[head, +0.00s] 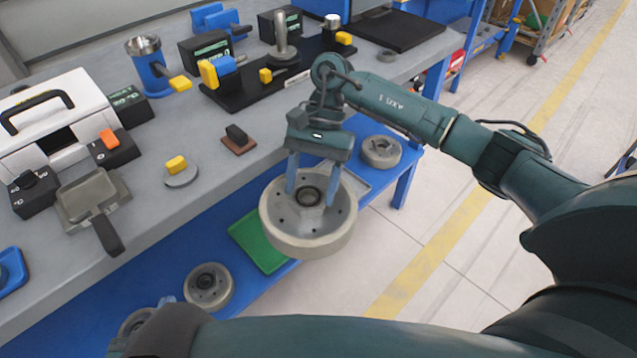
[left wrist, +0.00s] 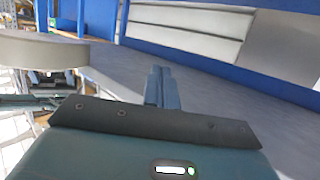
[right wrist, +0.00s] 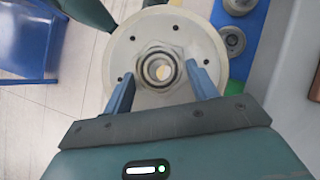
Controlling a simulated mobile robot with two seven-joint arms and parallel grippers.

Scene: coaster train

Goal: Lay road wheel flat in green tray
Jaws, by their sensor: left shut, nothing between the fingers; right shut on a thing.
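The road wheel (head: 283,233), a thick pale grey disc with a dark central hub, hangs face up from my right gripper (head: 312,190). The fingers are shut on the hub; the wheel also fills the upper middle of the right wrist view (right wrist: 118,65). The green tray (head: 250,243) lies on the blue lower shelf, below and left of the wheel, which hides part of it in the head view. A sliver of the tray shows in the right wrist view (right wrist: 235,86). My left gripper (left wrist: 160,88) is shut and empty, mostly hidden by its arm in the head view.
Another wheel (head: 209,286) stands on the blue shelf (head: 187,262) left of the tray; one more (head: 380,151) is at the right. The grey bench (head: 215,170) overhangs the shelf and carries tools, dark boxes and a white case (head: 60,125). Floor at right is clear.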

